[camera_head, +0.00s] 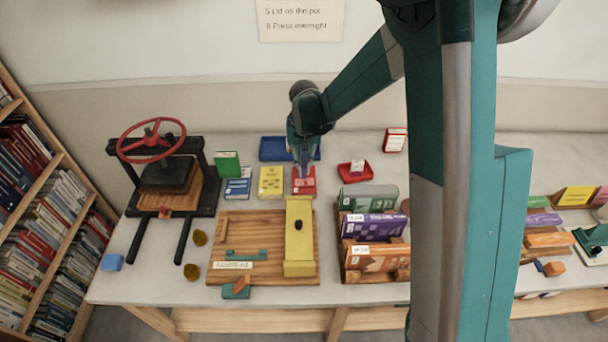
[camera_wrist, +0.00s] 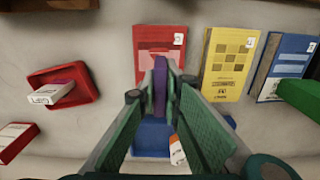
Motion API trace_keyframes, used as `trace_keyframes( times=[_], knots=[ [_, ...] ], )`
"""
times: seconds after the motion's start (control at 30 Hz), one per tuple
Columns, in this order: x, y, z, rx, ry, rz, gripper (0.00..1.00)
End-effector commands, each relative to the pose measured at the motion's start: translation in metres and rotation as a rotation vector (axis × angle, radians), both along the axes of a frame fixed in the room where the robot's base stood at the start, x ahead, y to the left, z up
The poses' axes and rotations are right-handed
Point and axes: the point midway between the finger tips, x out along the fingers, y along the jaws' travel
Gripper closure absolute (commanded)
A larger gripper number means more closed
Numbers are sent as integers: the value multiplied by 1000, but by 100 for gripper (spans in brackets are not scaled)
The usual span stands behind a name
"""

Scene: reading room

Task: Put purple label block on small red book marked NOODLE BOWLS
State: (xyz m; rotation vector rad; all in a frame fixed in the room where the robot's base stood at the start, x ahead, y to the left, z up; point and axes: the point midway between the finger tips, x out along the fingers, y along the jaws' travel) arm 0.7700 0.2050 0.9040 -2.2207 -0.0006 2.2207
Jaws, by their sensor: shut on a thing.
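The purple label block (camera_wrist: 160,88) is held upright between the fingertips of my gripper (camera_wrist: 161,85) in the wrist view. The small red book (camera_wrist: 146,36) lies flat on the table just beyond the fingertips, partly covered by the block. I cannot tell whether the block touches the book. In the head view my gripper (camera_head: 304,168) is over the red book (camera_head: 309,188), and the block is too small and hidden to make out clearly. The title on the book is not legible.
A yellow book (camera_head: 270,191) and a blue book (camera_head: 236,192) lie beside the red one. A blue tray (camera_head: 270,150) is behind. A red tray (camera_head: 369,172) holding a white-and-purple block stands right. A wooden board (camera_head: 232,222) and upright books (camera_head: 372,228) are in front.

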Motion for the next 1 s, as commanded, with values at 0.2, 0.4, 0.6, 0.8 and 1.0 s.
trace_keyframes(
  times=[0.2,0.4,0.6,0.8,1.0],
  knots=[
    [0,0,-1,0,0,0,100],
    [0,0,-5,0,0,0,100],
    [0,0,-26,0,0,0,100],
    [0,0,-38,0,0,0,100],
    [0,0,-38,0,0,0,100]
  ],
)
